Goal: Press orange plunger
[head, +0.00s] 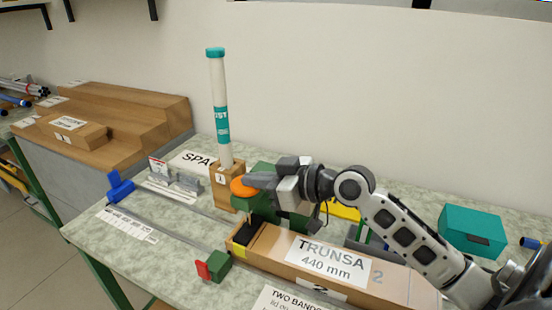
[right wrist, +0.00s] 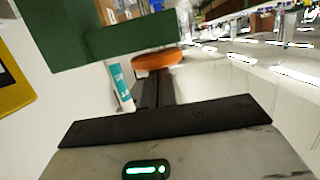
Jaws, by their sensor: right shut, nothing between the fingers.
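The orange plunger (head: 243,187) is a flat round cap on the green press (head: 262,178) near the middle of the table. It also shows in the right wrist view (right wrist: 157,59), just beyond my fingertips. My right gripper (head: 252,180) is shut and empty. Its fingertips are at the plunger's cap, over its right side in the head view; I cannot tell whether they touch it. In the right wrist view the dark fingers (right wrist: 157,88) lie together and point at the cap. My left gripper is not in view.
A long box labelled TRUNSA (head: 330,263) lies in front of the press. A white rod with teal bands (head: 217,100) stands upright in a wooden block (head: 226,195) behind it. A teal box (head: 472,231) stands at right. A red and green stop (head: 213,266) sits at front.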

